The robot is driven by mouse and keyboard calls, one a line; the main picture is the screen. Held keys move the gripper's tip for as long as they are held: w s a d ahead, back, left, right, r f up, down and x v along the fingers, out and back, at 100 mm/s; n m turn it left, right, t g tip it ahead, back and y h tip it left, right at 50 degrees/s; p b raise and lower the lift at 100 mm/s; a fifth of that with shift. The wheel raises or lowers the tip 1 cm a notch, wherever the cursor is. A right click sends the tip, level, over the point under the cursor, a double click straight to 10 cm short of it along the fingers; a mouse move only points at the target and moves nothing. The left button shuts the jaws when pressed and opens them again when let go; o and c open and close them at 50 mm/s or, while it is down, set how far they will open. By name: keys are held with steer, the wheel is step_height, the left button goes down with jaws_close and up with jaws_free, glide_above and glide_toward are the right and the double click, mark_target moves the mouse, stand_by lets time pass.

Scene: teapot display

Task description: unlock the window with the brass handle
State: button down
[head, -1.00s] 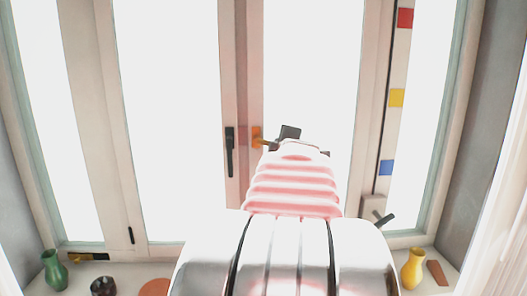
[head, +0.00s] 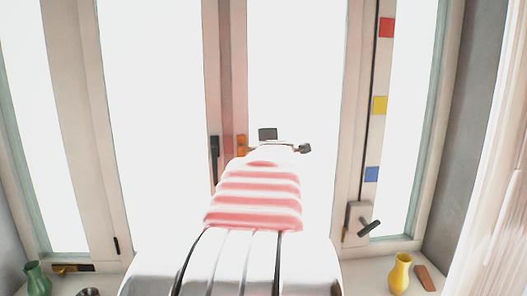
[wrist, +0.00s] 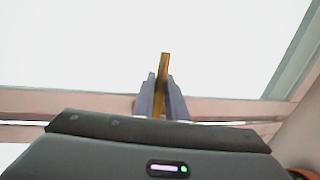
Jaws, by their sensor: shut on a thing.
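The brass handle (head: 241,146) is on the upright window frame at the middle of the head view. My arm hides part of it there. In the wrist view the handle shows as a narrow brass bar (wrist: 164,62) standing between the two grey fingers. My gripper (wrist: 161,97) is shut on this bar, which sticks out beyond the fingertips. In the head view, dark parts of my gripper (head: 268,134) show above my arm, to the right of the handle's mount; the fingertips are not clear there.
A black handle (head: 214,158) sits just left of the brass one. A dark lever on a pale box (head: 358,222) is at lower right. Red, yellow and blue squares (head: 379,105) mark the right frame. A green vase (head: 37,280) and yellow vase (head: 400,273) stand on the sill.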

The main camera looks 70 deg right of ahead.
steer(key=c, duration=1.8)
jaws_free()
steer(key=shift+o, duration=0.2)
steer(key=shift+a, duration=0.1)
